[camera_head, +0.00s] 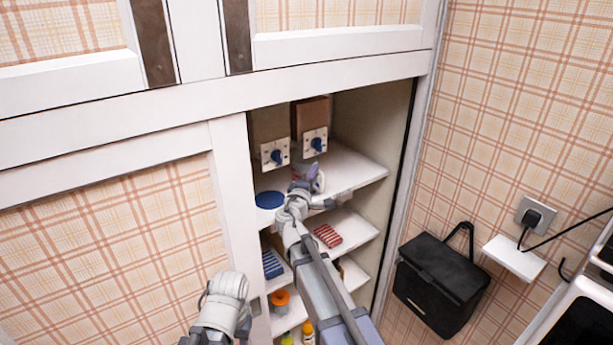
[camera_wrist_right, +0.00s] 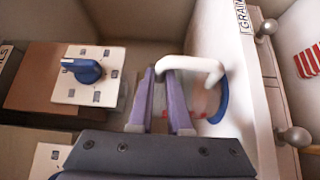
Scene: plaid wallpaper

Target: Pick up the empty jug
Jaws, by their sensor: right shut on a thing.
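The jug's white handle (camera_wrist_right: 205,68) shows in the right wrist view, curving out from between the purple fingers of my right gripper (camera_wrist_right: 160,78). The fingers are shut on it. The jug's pale, see-through body is mostly hidden behind the fingers, so I cannot tell what is inside. In the head view my right gripper (camera_head: 314,178) reaches into the cupboard, just above the upper white shelf, and largely covers the jug. Only my left arm's pale links show at the bottom of the head view; its gripper is out of sight.
A blue round thing (camera_head: 270,200) lies on the same shelf (camera_head: 355,172), left of my right gripper. Boxes with blue knobs (camera_head: 316,143) stand behind. Lower shelves hold a red-striped pack (camera_head: 328,236) and an orange pot (camera_head: 280,298). The cupboard's white frame (camera_head: 236,190) is close on the left.

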